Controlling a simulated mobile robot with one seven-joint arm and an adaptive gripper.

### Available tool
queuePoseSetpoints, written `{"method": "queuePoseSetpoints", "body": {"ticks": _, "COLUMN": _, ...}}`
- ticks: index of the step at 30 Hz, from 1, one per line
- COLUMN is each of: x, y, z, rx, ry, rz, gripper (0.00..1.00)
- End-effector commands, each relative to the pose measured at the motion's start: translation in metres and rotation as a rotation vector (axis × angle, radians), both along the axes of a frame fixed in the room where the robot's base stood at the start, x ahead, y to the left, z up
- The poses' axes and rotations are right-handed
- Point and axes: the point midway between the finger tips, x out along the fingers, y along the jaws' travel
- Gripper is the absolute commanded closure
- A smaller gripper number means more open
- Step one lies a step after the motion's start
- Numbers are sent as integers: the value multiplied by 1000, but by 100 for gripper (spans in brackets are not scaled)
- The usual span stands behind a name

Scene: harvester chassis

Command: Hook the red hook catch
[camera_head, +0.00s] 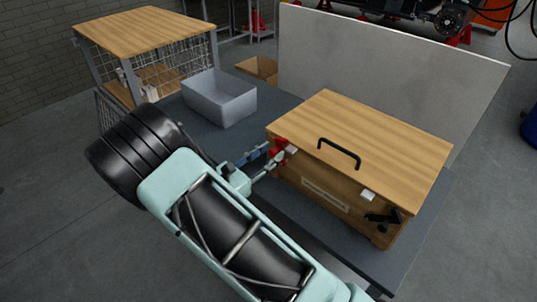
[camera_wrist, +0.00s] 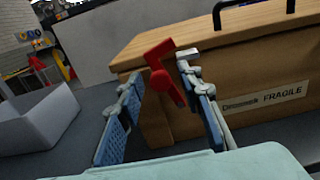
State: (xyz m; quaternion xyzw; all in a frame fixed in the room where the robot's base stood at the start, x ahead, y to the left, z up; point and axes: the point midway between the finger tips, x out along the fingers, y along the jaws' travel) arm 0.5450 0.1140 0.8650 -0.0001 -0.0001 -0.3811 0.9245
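The red hook catch (camera_head: 279,152) is at the left end of the front of a wooden box (camera_head: 330,184). It also shows in the wrist view (camera_wrist: 160,78), tilted, with a rounded knob and a bent arm. A pale keeper block (camera_wrist: 187,54) sits just right of its top, on the lid edge. My gripper (camera_head: 270,160) reaches the box from the left. In the wrist view my gripper (camera_wrist: 165,92) is open, with one finger to each side of the red catch. I cannot tell whether either finger touches it.
The box lid (camera_head: 370,130) is down, with a black handle (camera_head: 340,152). A black catch (camera_head: 382,217) and a white block (camera_head: 368,195) are at the box's right end. A grey bin (camera_head: 220,98) stands on the dark table (camera_head: 285,205). A pale panel (camera_head: 390,75) stands behind.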

Motion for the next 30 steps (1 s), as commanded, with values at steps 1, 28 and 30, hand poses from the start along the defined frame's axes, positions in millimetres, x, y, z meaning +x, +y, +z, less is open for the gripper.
{"method": "queuePoseSetpoints", "body": {"ticks": 1, "x": 0, "y": 0, "z": 0, "rx": 0, "ry": 0, "rz": 0, "gripper": 67}}
{"method": "queuePoseSetpoints", "body": {"ticks": 28, "x": -6, "y": -5, "z": 0, "rx": 101, "ry": -99, "rz": 1, "gripper": 100}}
{"method": "queuePoseSetpoints", "body": {"ticks": 30, "x": -9, "y": -7, "z": 0, "rx": 140, "ry": -138, "rz": 1, "gripper": 100}}
